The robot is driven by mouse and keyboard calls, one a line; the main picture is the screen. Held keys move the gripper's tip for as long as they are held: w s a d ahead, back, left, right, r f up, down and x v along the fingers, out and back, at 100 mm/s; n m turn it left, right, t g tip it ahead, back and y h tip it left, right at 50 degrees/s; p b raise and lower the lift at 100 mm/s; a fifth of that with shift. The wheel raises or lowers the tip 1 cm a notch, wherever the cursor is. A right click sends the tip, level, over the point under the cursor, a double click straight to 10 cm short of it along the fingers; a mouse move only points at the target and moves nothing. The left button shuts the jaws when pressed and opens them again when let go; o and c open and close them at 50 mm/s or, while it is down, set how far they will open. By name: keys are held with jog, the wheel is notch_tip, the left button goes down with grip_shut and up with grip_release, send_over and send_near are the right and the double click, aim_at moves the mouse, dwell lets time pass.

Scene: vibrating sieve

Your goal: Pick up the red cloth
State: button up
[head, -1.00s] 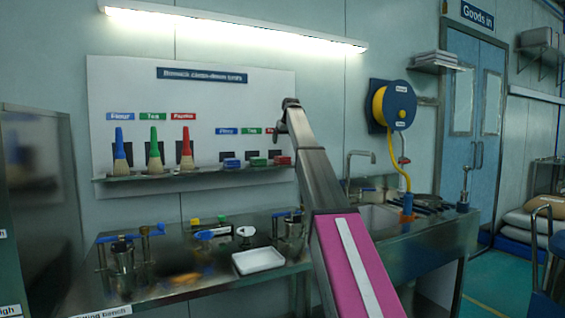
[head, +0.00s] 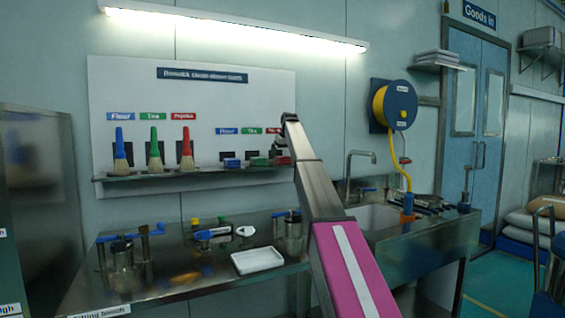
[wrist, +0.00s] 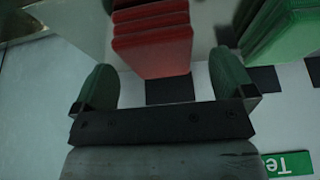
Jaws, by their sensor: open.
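The red cloth (head: 283,160) is a small folded stack at the right end of the wall shelf, under the red label. In the wrist view the red cloth (wrist: 152,45) shows as stacked layers, its near end between the lines of the two green fingers. My gripper (wrist: 164,62) is open, with a gap visible on each side of the cloth and nothing held. In the head view my gripper (head: 279,147) is at the shelf's right end, just above the cloth, and small and partly hidden by my wrist.
The green cloth (head: 258,161) lies close to the left of the red one; it also shows in the wrist view (wrist: 285,35). A blue cloth (head: 231,163) and several brushes stand farther left on the shelf (head: 205,172). Below is a bench with a white tray (head: 258,260).

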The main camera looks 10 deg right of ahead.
jog(key=x, duration=0.2)
jog(key=shift+w+f, duration=0.15)
jog(key=shift+f, duration=0.1)
jog(key=c, duration=1)
jog(key=shift+r, duration=0.55)
notch_tip(320, 180, up, 3)
jog(key=shift+a+r, duration=0.2)
jog(key=shift+r, duration=0.05)
jog(key=s+a+r, duration=0.1)
jog(key=a+r, duration=0.1)
jog(key=a, duration=0.1)
jog(key=s+a+r, duration=0.2)
jog(key=a, duration=0.1)
jog(key=s+a+r, duration=0.2)
jog(key=a, duration=0.2)
jog(key=shift+s+r, duration=0.2)
